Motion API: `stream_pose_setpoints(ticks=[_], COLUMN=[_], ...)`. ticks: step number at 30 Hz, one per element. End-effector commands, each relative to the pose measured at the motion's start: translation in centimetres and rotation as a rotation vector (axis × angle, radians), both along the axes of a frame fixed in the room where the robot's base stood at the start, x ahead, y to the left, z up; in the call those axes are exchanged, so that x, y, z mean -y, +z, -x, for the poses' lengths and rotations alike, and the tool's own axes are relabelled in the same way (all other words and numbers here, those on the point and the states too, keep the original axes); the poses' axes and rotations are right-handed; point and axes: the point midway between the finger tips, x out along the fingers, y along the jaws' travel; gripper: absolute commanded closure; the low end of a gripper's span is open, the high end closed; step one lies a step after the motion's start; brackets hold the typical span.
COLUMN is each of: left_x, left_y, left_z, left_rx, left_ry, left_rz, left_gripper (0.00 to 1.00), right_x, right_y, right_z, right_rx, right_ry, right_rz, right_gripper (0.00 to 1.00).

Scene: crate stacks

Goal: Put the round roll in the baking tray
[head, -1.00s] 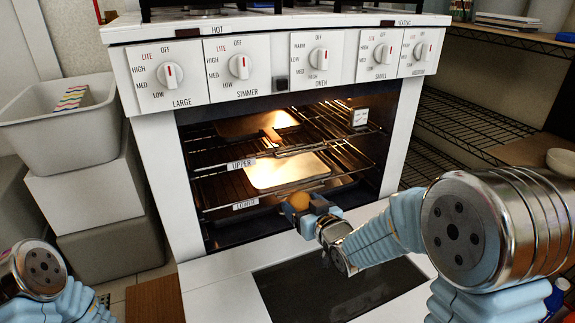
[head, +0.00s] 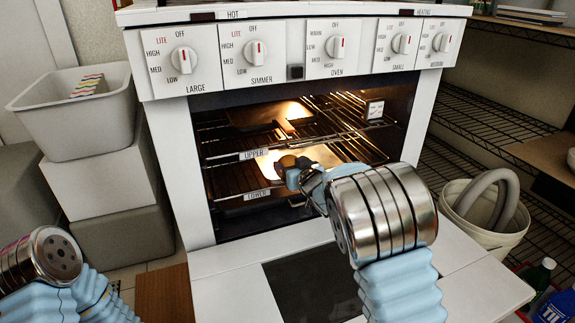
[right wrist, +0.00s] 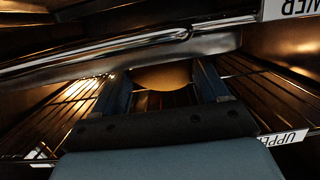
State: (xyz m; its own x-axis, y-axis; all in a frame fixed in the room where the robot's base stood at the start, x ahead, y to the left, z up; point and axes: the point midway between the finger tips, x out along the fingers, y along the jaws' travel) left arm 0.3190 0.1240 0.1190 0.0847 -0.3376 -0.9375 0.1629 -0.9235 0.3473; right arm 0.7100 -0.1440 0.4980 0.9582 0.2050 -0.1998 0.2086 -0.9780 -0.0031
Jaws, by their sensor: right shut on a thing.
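The round roll (head: 287,160) is small and golden brown. It is held between the fingers of my right gripper (head: 293,172), inside the oven opening above the lower rack. The right wrist view also shows the roll (right wrist: 162,77) between the two dark fingers. A pale, brightly lit baking tray (head: 322,155) lies low in the oven, behind the roll and partly hidden by my gripper. The roll looks above the tray's front part, but I cannot tell the gap. My left gripper is out of view; only part of that arm shows at lower left.
The upper rack (head: 345,120) spans the oven above my gripper, with another flat tray (head: 268,112) towards the back. The open oven door (head: 455,280) lies below my arm. A grey bin (head: 75,125) stands left and a white bucket (head: 515,235) right.

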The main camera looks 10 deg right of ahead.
Motion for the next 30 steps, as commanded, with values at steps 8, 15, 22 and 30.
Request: stream_pose_setpoints(ticks=[8,15,22,30], left_x=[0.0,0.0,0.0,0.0], left_y=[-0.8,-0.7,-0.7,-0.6], left_z=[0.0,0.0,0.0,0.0], left_rx=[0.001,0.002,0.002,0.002], left_ry=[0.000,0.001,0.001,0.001], left_rz=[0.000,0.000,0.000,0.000], left_gripper=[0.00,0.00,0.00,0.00], right_x=[-0.8,-0.8,-0.7,-0.6], right_y=[-1.4,-1.5,-1.5,-1.3], right_z=[-3.3,-3.2,-3.2,-2.8], right_rx=[-0.002,0.001,0.001,0.002], right_ry=[0.000,0.001,0.001,0.001], right_rz=[0.002,0.000,0.000,-0.002], right_gripper=[0.56,0.56,0.00,0.00])
